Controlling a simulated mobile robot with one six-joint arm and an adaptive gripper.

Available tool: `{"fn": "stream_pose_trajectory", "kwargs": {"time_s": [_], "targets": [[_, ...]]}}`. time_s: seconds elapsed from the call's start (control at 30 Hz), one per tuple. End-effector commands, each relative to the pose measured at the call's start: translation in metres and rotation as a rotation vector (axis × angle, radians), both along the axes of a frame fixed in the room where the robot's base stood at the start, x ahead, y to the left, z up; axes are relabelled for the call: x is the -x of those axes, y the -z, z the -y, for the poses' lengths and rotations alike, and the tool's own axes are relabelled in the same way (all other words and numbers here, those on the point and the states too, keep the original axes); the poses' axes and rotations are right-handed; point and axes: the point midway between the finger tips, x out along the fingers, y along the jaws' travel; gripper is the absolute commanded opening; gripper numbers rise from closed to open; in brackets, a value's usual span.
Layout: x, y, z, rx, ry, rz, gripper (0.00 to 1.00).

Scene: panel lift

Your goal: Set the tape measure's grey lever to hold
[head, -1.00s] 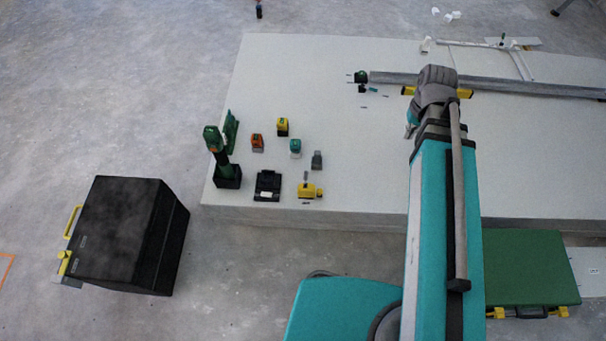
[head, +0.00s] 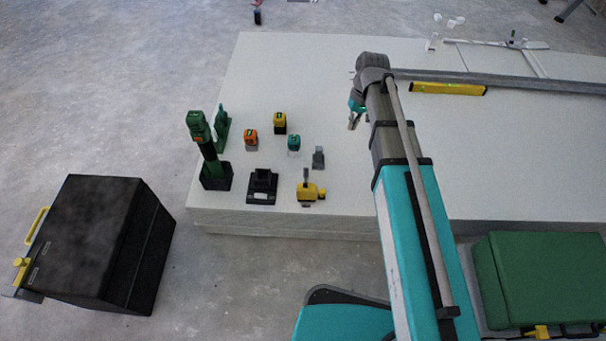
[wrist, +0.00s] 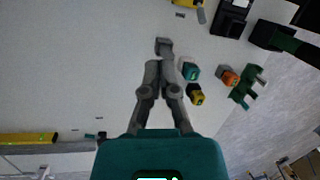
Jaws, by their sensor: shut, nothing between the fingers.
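The yellow body with an upright grey lever (head: 306,176), which I take for the tape measure (head: 306,192), sits near the front edge of the white panel in the head view. Part of it shows at the top edge of the wrist view (wrist: 184,3), with a grey piece beside it. I cannot tell the lever's setting. My gripper (head: 353,122) is above the panel, behind and to the right of the tape measure and apart from it. In the wrist view the gripper's fingers (wrist: 161,63) are shut and empty, pointing toward a small grey block (wrist: 164,46).
Teal (head: 293,143), yellow (head: 280,122) and orange (head: 251,139) blocks stand behind the tape measure. A black holder (head: 262,186) and a tall green tool (head: 207,145) stand to its left. A yellow level (head: 447,89) lies at the back right. Mid-panel is mostly clear.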

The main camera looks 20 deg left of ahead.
Motion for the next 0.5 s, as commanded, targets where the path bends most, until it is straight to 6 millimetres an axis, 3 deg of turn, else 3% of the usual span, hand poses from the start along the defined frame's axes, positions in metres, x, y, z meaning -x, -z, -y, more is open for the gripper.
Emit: {"fn": "stream_pose_trajectory", "kwargs": {"time_s": [0.03, 0.5], "targets": [[-0.006, 0.02, -0.012, -0.006, -0.02, -0.007, 0.0], [-0.019, 0.106, -0.106, -0.055, -0.192, -0.075, 0.0]]}}
